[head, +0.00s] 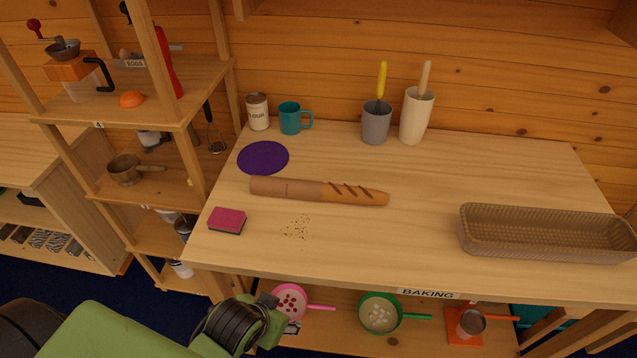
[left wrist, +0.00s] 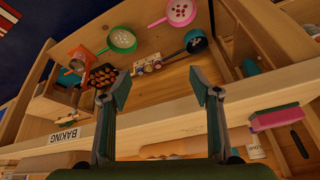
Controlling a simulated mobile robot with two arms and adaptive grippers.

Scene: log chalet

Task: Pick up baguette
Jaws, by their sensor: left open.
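The baguette (head: 355,192) lies across the middle of the wooden table, its left half in a brown sleeve (head: 285,187) and its right end showing dark slashes. My left arm comes in at the lower left of the head view, below the table's front edge, and its fingertips are hidden there. In the left wrist view my left gripper (left wrist: 162,88) is open and empty, with the lower shelf and table edge beyond it. My right gripper is in neither view.
On the wooden table (head: 390,245) are a pink sponge (head: 227,220), crumbs, a purple disc (head: 263,157), a soup can (head: 258,111), a teal mug (head: 291,118), two utensil holders and a long wicker basket (head: 540,235). Pans sit on the shelf below. A shelf rack stands left.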

